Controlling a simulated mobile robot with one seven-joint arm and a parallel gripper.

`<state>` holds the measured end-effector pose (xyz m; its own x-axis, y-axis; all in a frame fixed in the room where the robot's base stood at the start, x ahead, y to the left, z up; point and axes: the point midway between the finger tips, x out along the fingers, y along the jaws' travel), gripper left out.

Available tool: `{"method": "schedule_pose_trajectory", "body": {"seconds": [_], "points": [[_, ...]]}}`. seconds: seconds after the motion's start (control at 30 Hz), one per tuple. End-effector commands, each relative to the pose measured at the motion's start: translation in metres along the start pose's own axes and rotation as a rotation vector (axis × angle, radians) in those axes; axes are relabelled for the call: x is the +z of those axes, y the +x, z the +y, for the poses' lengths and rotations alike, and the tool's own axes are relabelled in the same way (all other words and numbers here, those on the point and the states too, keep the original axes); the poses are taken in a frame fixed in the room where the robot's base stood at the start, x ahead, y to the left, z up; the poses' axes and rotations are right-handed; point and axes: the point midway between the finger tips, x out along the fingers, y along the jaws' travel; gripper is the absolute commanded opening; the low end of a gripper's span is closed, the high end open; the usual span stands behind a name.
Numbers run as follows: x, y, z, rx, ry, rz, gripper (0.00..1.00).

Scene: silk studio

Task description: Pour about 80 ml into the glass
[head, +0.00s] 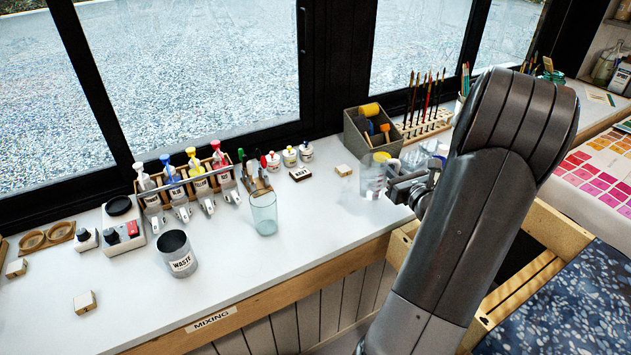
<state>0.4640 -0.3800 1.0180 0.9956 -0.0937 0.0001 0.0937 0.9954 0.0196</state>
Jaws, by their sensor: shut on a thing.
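A clear, slightly blue-green glass (264,215) stands upright on the white worktop, near the middle of the head view. My gripper (392,187) is to the right of the glass, over the worktop near its front edge. It is shut on a clear vessel (371,178), which looks upright. The vessel is see-through, so I cannot tell how much liquid is in it or whether it touches the worktop. My arm covers the area right of the gripper. No liquid is clearly visible in the glass.
A grey waste cup (177,256) stands left of the glass. A wooden rack (187,185) of pump bottles, small jars (289,156) and a grey tool box (367,129) line the back. A brush rack (425,124) is behind the gripper. Worktop between glass and vessel is mostly clear.

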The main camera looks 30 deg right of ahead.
Motion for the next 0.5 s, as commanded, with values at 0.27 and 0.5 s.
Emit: {"method": "schedule_pose_trajectory", "body": {"seconds": [0.27,0.5], "points": [[-0.009,0.038,0.017,0.119,0.003,-0.005,0.0],[-0.029,0.104,0.058,0.343,0.008,-0.007,0.0]]}}
